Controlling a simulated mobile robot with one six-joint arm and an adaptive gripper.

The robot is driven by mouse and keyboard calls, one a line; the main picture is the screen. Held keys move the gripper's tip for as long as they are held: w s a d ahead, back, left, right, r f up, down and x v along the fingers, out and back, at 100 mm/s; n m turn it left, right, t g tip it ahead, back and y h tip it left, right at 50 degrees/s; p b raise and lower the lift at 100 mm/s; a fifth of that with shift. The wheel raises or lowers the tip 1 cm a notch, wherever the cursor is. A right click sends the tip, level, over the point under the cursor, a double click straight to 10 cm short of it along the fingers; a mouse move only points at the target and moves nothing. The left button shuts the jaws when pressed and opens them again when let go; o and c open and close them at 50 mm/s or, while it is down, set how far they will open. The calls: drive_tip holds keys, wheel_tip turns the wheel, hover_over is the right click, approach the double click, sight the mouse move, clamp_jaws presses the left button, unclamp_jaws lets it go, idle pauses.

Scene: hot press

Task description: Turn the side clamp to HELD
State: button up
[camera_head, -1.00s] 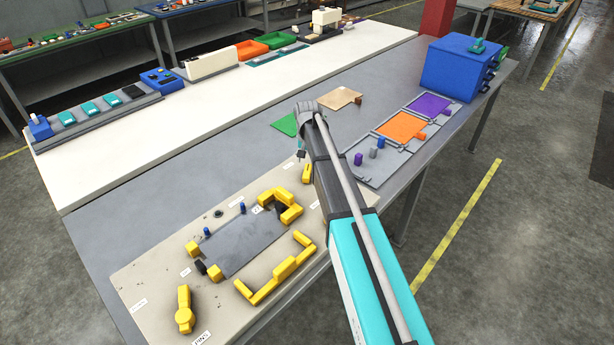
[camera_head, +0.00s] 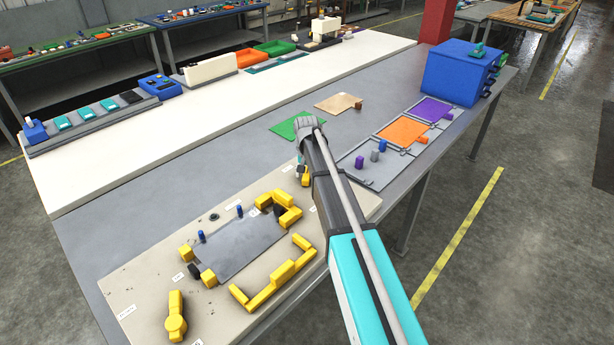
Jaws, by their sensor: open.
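A beige fixture board (camera_head: 140,290) lies on the near part of the grey table. A grey plate (camera_head: 240,245) sits on it among yellow blocks and blue pins. A yellow lever (camera_head: 175,318) stands at its near left corner. Another small yellow lever (camera_head: 304,178) is at its far right end, partly hidden by my arm and gripper. Small white labels lie on the board, too small to read, so I cannot tell which lever is the side clamp or its setting. My gripper (camera_head: 300,163) is low beside the far right lever. Its fingertips are mostly hidden; contact is unclear.
A yellow U-shaped block (camera_head: 281,207) and a long yellow bracket (camera_head: 272,283) rise from the board. A grey tray (camera_head: 382,178) with small pegs and coloured squares lies right of my arm. A blue box (camera_head: 460,73) stands far right. The grey table left of the board is clear.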

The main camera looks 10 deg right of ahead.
drive_tip(key=shift+c, duration=0.3)
clamp_jaws()
drive_tip(key=shift+n, duration=0.5)
drive_tip(key=n, duration=0.4)
drive_tip(key=shift+a, duration=0.1)
drive_tip(key=n, duration=0.6)
drive_tip(key=shift+a, duration=0.1)
idle(0.4)
